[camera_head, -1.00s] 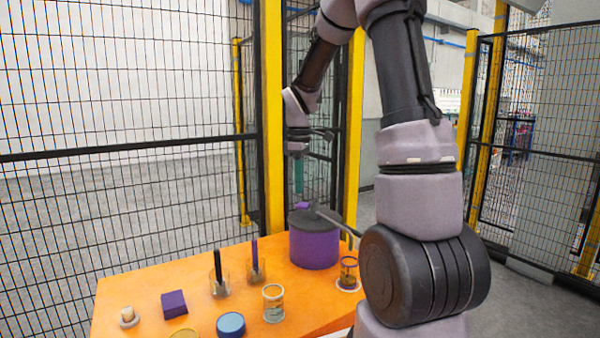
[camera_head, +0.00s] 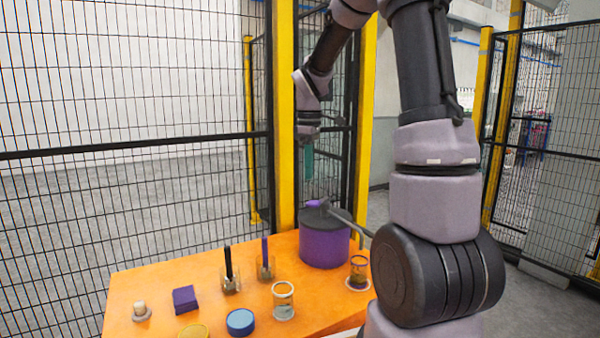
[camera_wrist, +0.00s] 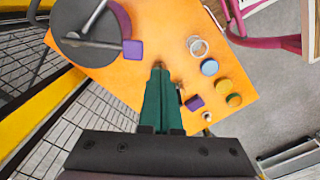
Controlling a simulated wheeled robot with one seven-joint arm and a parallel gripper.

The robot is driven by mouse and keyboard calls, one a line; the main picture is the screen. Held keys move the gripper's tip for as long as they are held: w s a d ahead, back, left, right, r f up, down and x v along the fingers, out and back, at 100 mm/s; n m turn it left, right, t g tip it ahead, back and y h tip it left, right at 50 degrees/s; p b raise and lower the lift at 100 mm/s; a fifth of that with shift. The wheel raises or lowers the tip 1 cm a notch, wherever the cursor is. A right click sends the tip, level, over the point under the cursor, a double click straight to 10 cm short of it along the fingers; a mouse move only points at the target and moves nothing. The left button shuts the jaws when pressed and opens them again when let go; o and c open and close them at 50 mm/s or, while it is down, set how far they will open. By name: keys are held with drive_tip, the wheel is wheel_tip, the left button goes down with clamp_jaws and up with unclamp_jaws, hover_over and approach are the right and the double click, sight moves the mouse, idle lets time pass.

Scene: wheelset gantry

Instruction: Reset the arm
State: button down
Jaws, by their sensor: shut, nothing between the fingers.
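My gripper (camera_head: 309,163) is above the back right part of the orange table (camera_head: 150,272), with its green fingers pointing down. In the wrist view its fingers (camera_wrist: 159,72) are together with nothing between them. It hangs in the air over the purple pot with the dark lid (camera_head: 324,244), and I see no contact. The pot's lid also shows at the upper left of the wrist view (camera_wrist: 75,18).
On the table are a purple box (camera_head: 185,299), a blue round tin (camera_head: 240,322), a yellow round lid (camera_head: 194,332), a small white piece (camera_head: 140,310), glass jars (camera_head: 283,300) (camera_head: 358,272) and two holders with dark sticks (camera_head: 228,265). Yellow posts (camera_head: 284,120) and mesh fence stand behind.

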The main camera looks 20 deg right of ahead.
drive_tip(key=s+a+r+m+t, duration=0.1)
drive_tip(key=s+r+m+t, duration=0.1)
drive_tip(key=s+r+m, duration=0.2)
drive_tip(key=s+a+r+m+t+y, duration=0.1)
drive_tip(key=s+m, duration=0.4)
drive_tip(key=s, duration=0.5)
drive_tip(key=s+a+r+m+t+y, duration=0.1)
drive_tip(key=s+r+m+t, duration=0.3)
drive_tip(key=s+r+m, duration=0.1)
drive_tip(key=shift+s+a+r+m, duration=0.2)
drive_tip(key=shift+s+r+m, duration=0.1)
drive_tip(key=shift+s+r, duration=0.6)
idle(1.4)
